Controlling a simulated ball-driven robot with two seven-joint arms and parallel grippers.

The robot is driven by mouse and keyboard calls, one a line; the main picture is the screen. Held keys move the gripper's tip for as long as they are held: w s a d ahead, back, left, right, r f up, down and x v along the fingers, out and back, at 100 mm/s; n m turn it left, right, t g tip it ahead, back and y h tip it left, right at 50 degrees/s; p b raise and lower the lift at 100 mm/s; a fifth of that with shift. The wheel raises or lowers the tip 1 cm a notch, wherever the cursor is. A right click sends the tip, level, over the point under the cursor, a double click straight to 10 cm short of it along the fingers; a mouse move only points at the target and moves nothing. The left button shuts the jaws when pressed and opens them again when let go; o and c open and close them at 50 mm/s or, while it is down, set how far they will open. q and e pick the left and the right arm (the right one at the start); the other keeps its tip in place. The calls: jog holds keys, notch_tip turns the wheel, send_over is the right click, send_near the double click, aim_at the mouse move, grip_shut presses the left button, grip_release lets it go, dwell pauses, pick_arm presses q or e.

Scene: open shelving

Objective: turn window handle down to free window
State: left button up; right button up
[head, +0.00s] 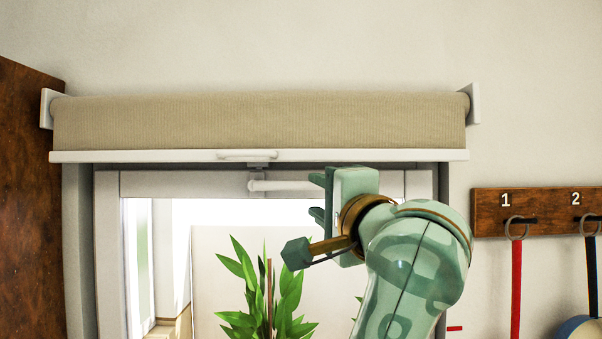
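The window handle (283,185) is a white bar on the top rail of the white window frame (150,184). It lies level, running right from its mount. The handle's far right end is hidden by the gripper.
A rolled beige blind (250,122) with a white bottom bar (120,156) hangs just above the window. A green plant (240,265) stands below the handle. At right, a wooden hook rack (552,205) holds hanging straps. A dark wooden panel (25,200) is at left.

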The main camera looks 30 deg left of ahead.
aim_at(299, 185)
pick_arm(q)
jog(key=p+x, duration=0.1)
jog(key=x, duration=0.2)
jog(key=p+x, duration=0.1)
jog(key=x, duration=0.3)
jog(key=shift+s+a+r+p, duration=0.15)
jog(key=shift+s+r+p, duration=0.05)
jog(key=shift+s+p, duration=0.15)
jog(key=shift+w+a+f, duration=0.1)
jog(key=shift+w+a, duration=0.2)
jog(key=shift+w, duration=0.25)
grip_shut()
